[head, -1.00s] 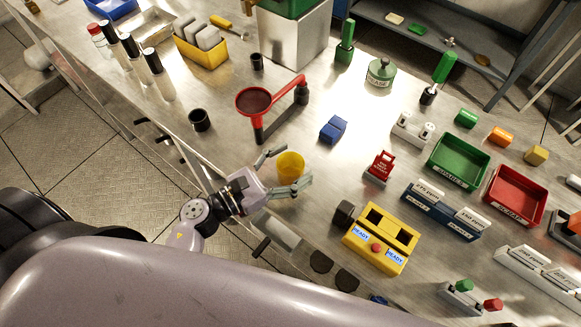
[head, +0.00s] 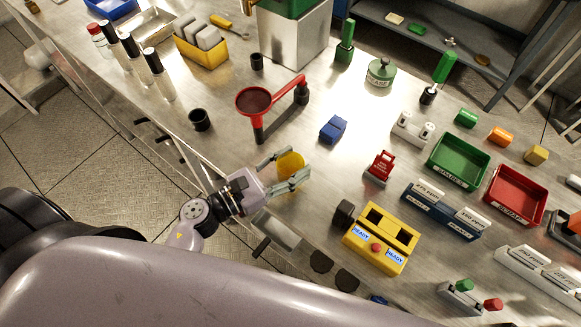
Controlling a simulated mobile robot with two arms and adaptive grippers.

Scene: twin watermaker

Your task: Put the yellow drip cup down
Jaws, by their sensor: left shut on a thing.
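The yellow drip cup (head: 290,163) is near the front edge of the metal bench, in the middle of the head view. My left gripper (head: 288,170) is shut on it, with one finger along each side. The fingers hide part of the cup. I cannot tell whether its base touches the bench. My right gripper is not in view.
A red funnel stand (head: 254,102) stands behind the cup, and a blue block (head: 333,128) lies to the upper right. A yellow device with READY labels (head: 381,238) stands to the lower right. A black cup (head: 200,120) is at the left. Bare bench lies between.

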